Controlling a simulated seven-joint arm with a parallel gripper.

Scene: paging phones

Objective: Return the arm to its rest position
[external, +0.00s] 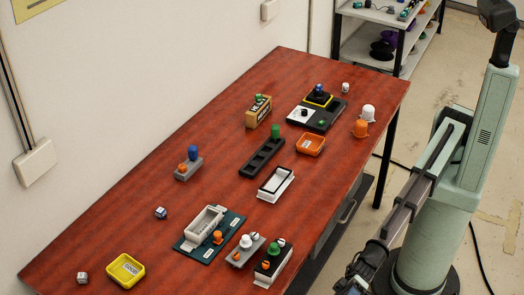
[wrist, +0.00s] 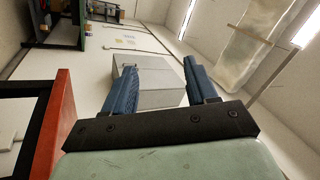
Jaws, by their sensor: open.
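My gripper (wrist: 160,68) is open in the wrist view, with its two blue fingers apart and nothing held between them. A pale grey box-like shape (wrist: 150,88) shows beyond the fingers, apparently at a distance. In the external view my arm stands at the right, beside the table, and its forearm slopes down to the bottom edge. The fingers cannot be made out there. The red-brown table (external: 110,215) lies left of my arm, and its red edge (wrist: 62,125) shows at the left of the wrist view.
The table carries an orange tray (external: 310,145), a yellow tray (external: 126,270), a dark slotted rack (external: 262,158), a black station (external: 325,116) and several small blocks with coloured knobs. A shelf (external: 385,35) stands at the back. Floor right of the table is mostly clear.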

